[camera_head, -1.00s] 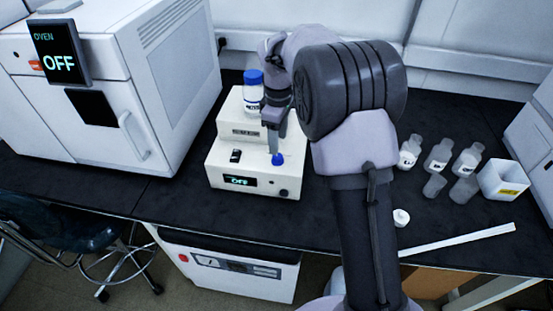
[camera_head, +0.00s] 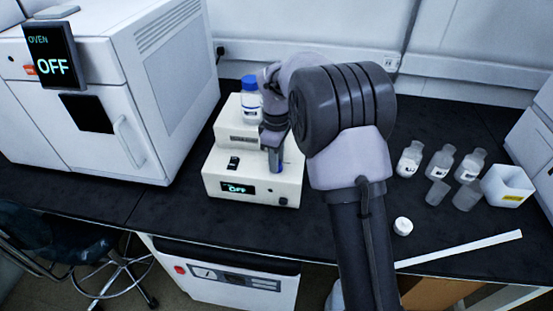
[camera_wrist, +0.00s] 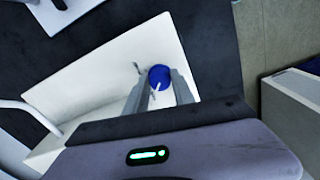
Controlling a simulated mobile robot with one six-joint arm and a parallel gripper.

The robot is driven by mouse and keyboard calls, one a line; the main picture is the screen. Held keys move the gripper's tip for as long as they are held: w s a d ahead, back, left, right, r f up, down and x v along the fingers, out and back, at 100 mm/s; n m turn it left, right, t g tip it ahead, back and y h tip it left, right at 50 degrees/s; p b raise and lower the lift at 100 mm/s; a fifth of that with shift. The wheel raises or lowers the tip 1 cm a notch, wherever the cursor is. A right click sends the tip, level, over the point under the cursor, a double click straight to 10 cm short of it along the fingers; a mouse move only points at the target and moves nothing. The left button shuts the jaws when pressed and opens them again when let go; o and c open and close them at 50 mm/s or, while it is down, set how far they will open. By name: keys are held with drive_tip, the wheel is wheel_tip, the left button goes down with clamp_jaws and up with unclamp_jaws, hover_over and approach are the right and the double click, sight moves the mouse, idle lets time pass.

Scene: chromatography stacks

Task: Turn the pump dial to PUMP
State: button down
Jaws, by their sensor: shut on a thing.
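The pump (camera_head: 262,203) is a cream stepped box on the black bench, and its small front display (camera_head: 238,188) reads OFF. Its blue dial (camera_wrist: 160,76) shows in the wrist view between my fingertips, with a white pointer line on it. My gripper (camera_head: 275,167) is over the front right of the pump's top, pointing down, and its fingers are shut on the dial. The fingers hide most of the dial in the head view. The dial's labels cannot be read.
A blue-capped bottle (camera_head: 250,103) stands on the pump's upper step, close to my wrist. A black switch (camera_head: 233,163) is left of the dial. The oven (camera_head: 110,75) stands at left. Several bottles (camera_head: 440,162) and a white container (camera_head: 507,186) stand at right.

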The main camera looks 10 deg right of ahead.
drive_tip(key=shift+m+p, duration=0.3)
drive_tip(key=shift+p, duration=0.05)
drive_tip(key=m+p, duration=0.2)
drive_tip(key=m, duration=0.1)
drive_tip(key=shift+r, duration=0.15)
drive_tip(key=m+p, duration=0.2)
drive_tip(key=m, duration=0.3)
drive_tip(key=shift+p, duration=0.35)
drive_tip(key=m+p, duration=0.1)
drive_tip(key=m, duration=0.3)
drive_tip(key=shift+m, duration=2.6)
drive_tip(key=c, duration=1.1)
unclamp_jaws()
drive_tip(key=shift+o, duration=0.2)
